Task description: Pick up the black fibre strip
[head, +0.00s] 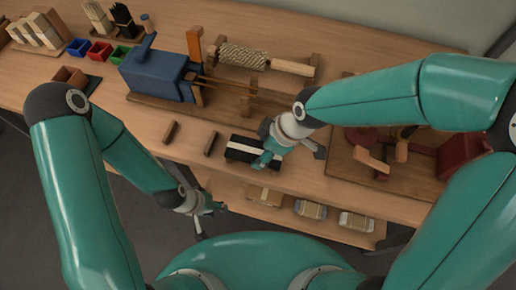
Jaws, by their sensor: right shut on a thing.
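The black fibre strip (238,154), dark with a pale band along it, is at the front part of the wooden bench, below the blue machine. My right gripper (268,157) is over its right end and shut on it; the arm hides part of the grip. I cannot tell whether the strip is clear of the bench top. My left gripper (207,213) is open and empty, in front of the bench's front edge, to the lower left of the strip.
A blue machine (158,75) with a rope-wound roller (242,56) stands behind. Two small dark blocks (170,131) (210,143) lie left of the strip. A wooden board with red parts (345,165) is at right. A lower shelf holds several bundles (311,209).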

